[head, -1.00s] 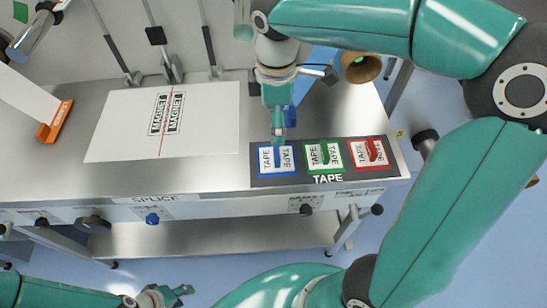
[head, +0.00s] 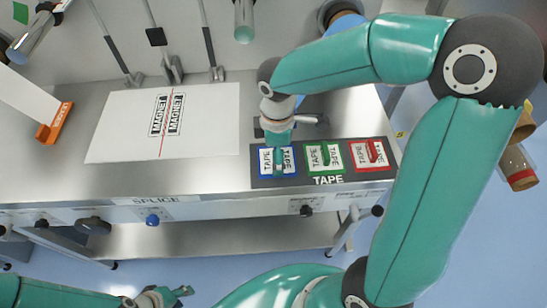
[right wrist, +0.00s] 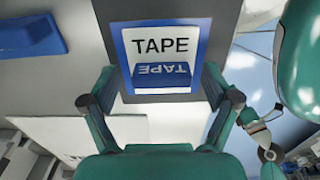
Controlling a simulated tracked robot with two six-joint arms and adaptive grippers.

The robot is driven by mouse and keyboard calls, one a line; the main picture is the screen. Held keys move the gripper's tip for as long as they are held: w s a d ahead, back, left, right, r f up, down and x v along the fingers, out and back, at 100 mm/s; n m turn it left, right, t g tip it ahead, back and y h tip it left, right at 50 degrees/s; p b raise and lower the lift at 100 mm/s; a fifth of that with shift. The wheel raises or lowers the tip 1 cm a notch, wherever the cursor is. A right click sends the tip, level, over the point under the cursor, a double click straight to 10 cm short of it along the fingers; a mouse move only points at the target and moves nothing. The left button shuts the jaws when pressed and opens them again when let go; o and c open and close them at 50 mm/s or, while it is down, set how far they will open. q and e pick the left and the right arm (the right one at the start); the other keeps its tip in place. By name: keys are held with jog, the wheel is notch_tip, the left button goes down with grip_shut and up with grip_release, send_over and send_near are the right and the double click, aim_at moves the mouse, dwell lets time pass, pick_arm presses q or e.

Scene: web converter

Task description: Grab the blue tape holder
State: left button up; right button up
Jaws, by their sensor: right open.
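The blue tape holder (right wrist: 162,74) is a small blue block on a blue-framed white square marked TAPE. In the right wrist view it lies ahead of my right gripper (right wrist: 164,96), centred between the two spread fingers. The right gripper is open and empty. In the head view, my right gripper (head: 279,154) points down over the blue-framed square (head: 265,161) and hides most of the holder. I cannot tell how far the fingertips are above it. My left gripper (head: 168,295) is low at the bottom left, away from the table, and its jaw opening is unclear.
A green tape holder (head: 325,155) and a red one (head: 373,151) sit to the right on the same dark TAPE panel (head: 328,181). A white sheet (head: 212,120) marked MAGNET lies to the left on the metal table. A blue object (right wrist: 30,36) shows at the wrist view's upper left.

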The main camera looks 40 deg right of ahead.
jog(key=c, duration=1.2)
jog(key=shift+r, duration=0.15)
